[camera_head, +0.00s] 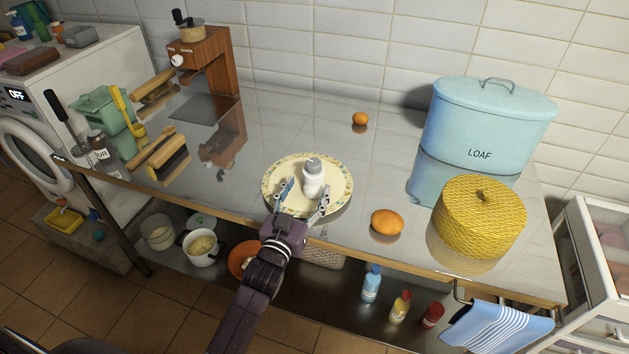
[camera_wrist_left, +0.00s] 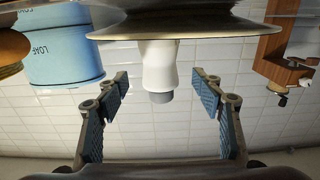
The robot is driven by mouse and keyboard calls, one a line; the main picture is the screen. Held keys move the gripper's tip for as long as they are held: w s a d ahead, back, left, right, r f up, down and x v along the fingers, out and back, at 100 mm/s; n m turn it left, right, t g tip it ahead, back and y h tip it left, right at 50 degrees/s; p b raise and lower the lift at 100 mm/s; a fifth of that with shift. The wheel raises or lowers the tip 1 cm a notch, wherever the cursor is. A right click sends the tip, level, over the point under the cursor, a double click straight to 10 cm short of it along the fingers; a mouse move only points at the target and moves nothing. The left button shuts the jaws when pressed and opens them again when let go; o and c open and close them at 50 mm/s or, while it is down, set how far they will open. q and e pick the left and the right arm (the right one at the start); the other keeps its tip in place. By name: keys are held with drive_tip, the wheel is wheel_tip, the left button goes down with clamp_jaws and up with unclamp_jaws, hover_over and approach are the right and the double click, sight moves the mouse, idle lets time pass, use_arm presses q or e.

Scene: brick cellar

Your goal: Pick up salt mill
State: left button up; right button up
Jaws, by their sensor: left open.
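The salt mill (camera_head: 313,180), white with a grey top, stands upright on a cream patterned plate (camera_head: 338,198) near the front edge of the metal table. My left gripper (camera_head: 304,197) is open at the plate's front side, with its fingers pointing toward the mill. In the left wrist view, which is upside down, the mill (camera_wrist_left: 159,66) shows ahead, roughly centred between the two open fingers (camera_wrist_left: 162,96). The fingers do not seem to touch it. The plate (camera_wrist_left: 190,27) shows above it there. My right gripper is not in view.
An orange (camera_head: 387,222) lies right of the plate, and a small one (camera_head: 360,119) lies behind it. A yellow woven box (camera_head: 479,218) and a blue bread bin (camera_head: 487,125) stand on the right. A wooden coffee grinder (camera_head: 212,62) stands at back left.

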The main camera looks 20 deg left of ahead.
sight(310, 183)
use_arm(q)
drive_tip(key=w+p, duration=0.1)
drive_tip(key=w, duration=0.2)
drive_tip(key=shift+w+r, duration=0.1)
drive_tip(key=shift+w+d+f, duration=0.1)
drive_tip(key=shift+w+f, duration=0.1)
drive_tip(key=shift+w, duration=1)
drive_tip(key=c, duration=1.2)
drive_tip(key=shift+c, duration=1)
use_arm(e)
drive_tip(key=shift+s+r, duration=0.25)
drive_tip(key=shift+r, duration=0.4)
use_arm(q)
drive_tip(key=shift+r, duration=0.15)
